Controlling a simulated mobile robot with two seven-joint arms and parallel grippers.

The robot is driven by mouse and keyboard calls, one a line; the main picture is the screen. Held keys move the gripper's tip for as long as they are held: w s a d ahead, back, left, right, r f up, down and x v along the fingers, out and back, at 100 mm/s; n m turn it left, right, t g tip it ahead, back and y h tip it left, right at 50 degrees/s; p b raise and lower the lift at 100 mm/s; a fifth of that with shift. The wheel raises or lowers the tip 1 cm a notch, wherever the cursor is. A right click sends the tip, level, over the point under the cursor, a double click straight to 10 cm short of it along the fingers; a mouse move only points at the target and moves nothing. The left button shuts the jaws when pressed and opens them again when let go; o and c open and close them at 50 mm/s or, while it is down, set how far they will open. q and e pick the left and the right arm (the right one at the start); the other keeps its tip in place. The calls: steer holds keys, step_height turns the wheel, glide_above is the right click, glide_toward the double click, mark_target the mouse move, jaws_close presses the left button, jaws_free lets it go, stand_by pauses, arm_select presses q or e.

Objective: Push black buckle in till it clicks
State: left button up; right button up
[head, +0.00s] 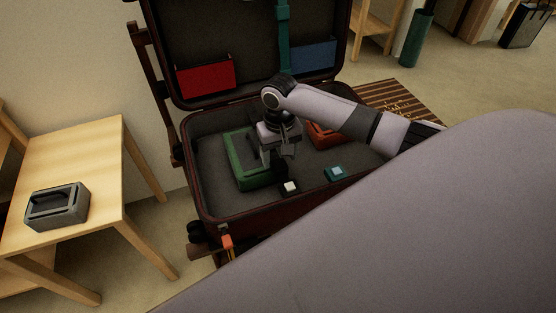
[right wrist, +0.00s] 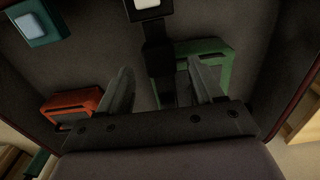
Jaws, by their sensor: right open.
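The black buckle (head: 290,187) with a white button sits near the front edge of the open suitcase (head: 240,207). In the right wrist view the buckle (right wrist: 148,10) is at the top edge, partly cut off. A black strap or tongue (right wrist: 157,38) runs from it down between my right fingers; whether it is seated in the buckle I cannot tell. My right gripper (right wrist: 158,66) is open around this black piece, apart from it on both sides. In the head view my right gripper (head: 280,158) is low inside the case, behind the buckle. My left gripper is not in view.
A teal buckle (head: 337,173) is right of the black one. A green frame-like box (head: 237,160) and an orange box (head: 322,135) lie in the case. The lid stands open with red (head: 205,78) and blue (head: 313,57) pockets. A wooden table (head: 85,165) holds a grey box (head: 57,207).

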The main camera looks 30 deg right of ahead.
mark_target(283, 169)
step_height(283, 169, down, 2)
steer(key=shift+f, duration=0.2)
steer(key=shift+c, duration=0.3)
jaws_close()
steer(key=p, duration=0.1)
steer(key=s+p, duration=0.1)
steer(key=shift+s+a+r+p, duration=0.15)
steer(key=shift+r+p, duration=0.15)
steer(key=shift+s+a+f+p, duration=0.15)
steer(key=shift+s+p, duration=0.35)
steer(key=shift+p, duration=0.15)
steer(key=shift+f, duration=0.15)
steer(key=shift+s+f, duration=0.1)
steer(key=shift+s, duration=0.05)
